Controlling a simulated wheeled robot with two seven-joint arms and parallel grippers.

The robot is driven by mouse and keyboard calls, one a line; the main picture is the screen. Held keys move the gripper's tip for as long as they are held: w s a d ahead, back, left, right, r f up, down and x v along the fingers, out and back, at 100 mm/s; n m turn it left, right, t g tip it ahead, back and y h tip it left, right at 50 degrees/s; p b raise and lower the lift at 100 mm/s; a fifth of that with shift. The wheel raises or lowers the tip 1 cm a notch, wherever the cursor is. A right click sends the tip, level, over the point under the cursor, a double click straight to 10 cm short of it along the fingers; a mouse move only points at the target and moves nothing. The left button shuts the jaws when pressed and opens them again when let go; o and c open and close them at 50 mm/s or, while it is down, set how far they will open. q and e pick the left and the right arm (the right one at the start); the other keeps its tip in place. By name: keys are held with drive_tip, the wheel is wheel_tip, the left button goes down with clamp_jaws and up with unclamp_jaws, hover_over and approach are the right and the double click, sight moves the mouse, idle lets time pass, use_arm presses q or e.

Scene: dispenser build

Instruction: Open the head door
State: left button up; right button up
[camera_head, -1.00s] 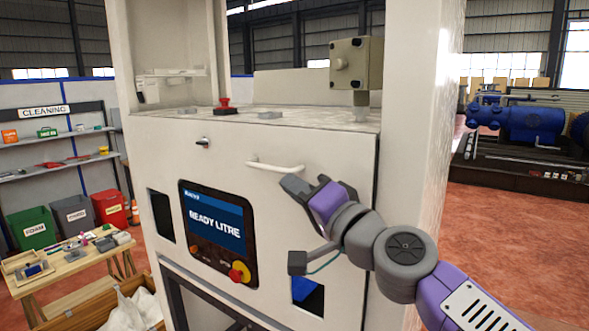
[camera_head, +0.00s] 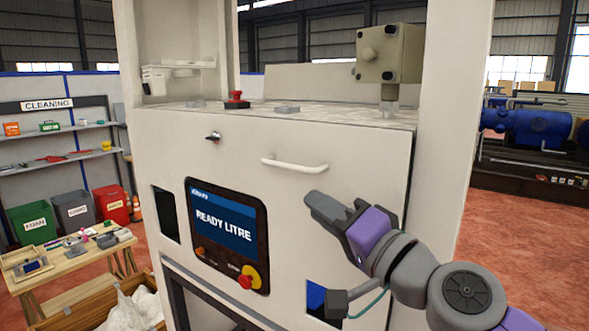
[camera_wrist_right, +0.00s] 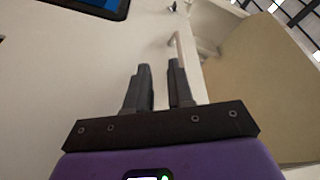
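The head door (camera_head: 350,150) is the pale front panel of the tall machine, and it looks flush with the frame. Its white bar handle (camera_head: 294,163) runs sideways near the top of the panel. My right gripper (camera_head: 316,205) is below and right of the handle, apart from it. In the right wrist view the two dark fingers (camera_wrist_right: 161,75) are parted with nothing between them. The handle (camera_wrist_right: 183,55) shows there beyond the fingertips, close to the right finger. A small dark latch or knob (camera_head: 213,137) sits left of the handle. My left gripper is out of view.
A screen (camera_head: 226,220) with a red-and-yellow stop button (camera_head: 248,278) is lower left on the panel. A red button (camera_head: 237,100) and a beige box (camera_head: 389,53) are above the counter ledge. A wooden workbench (camera_head: 72,268) stands left.

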drive_tip(key=shift+s+f, duration=0.15)
drive_tip(key=shift+s, duration=0.1)
idle(0.4)
drive_tip(key=shift+s+d, duration=0.1)
drive_tip(key=b+v, duration=0.1)
drive_tip(key=v, duration=0.6)
drive_tip(key=shift+s, duration=0.15)
